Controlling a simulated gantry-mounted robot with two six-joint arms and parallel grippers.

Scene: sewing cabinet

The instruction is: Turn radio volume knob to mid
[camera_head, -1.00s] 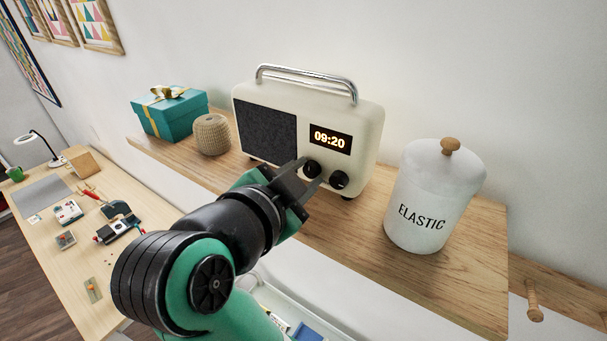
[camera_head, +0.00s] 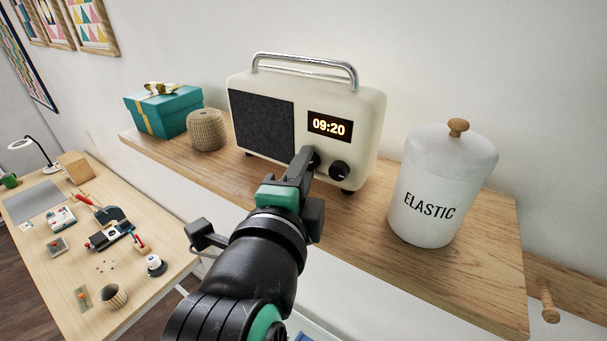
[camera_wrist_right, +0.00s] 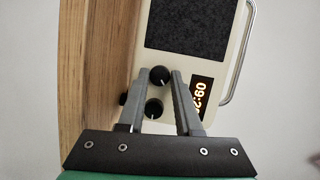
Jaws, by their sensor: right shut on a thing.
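The cream radio (camera_head: 365,120) stands on the wooden shelf, with a dark speaker panel, a lit display (camera_head: 329,127) reading 09:20 and two black knobs below it. My right gripper (camera_head: 308,158) is shut on the left knob (camera_head: 316,160), the one nearer the speaker, and partly hides it. In the right wrist view this knob (camera_wrist_right: 160,76) sits between the fingertips and shows a white mark. The right knob (camera_head: 340,171) is free, and its white mark also shows in the right wrist view (camera_wrist_right: 153,108). No knob label is legible. My left gripper is not in view.
A white ELASTIC jar (camera_head: 440,190) stands right of the radio on the shelf (camera_head: 385,225). A twine spool (camera_head: 206,130) and a teal gift box (camera_head: 165,110) stand left of it. A lower table (camera_head: 60,270) at left holds small items.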

